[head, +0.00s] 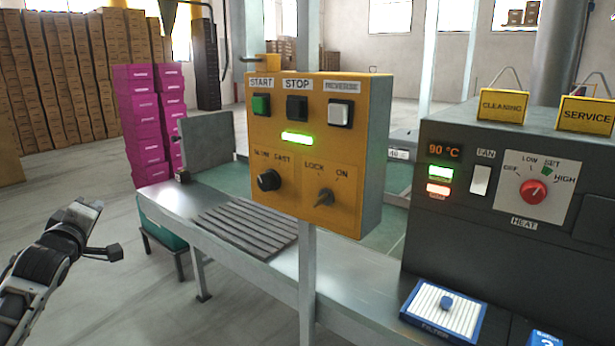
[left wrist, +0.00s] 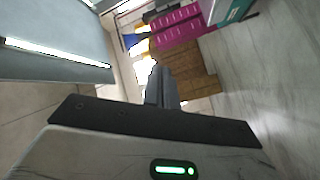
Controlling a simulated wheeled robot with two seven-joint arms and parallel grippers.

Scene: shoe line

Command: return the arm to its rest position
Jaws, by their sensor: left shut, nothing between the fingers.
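My left gripper (head: 113,252) is at the lower left of the head view, over open floor and left of the metal conveyor frame. It touches nothing there. In the left wrist view its fingers (left wrist: 160,75) are together, with nothing between them. My right arm and gripper are not in view.
A yellow control box (head: 318,150) on a post stands mid-view with a lit green lamp. A dark heater unit (head: 470,215) is at the right, with a blue-framed filter (head: 445,310) before it. A slatted conveyor (head: 240,225) runs behind. Pink boxes (head: 150,115) stand far left.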

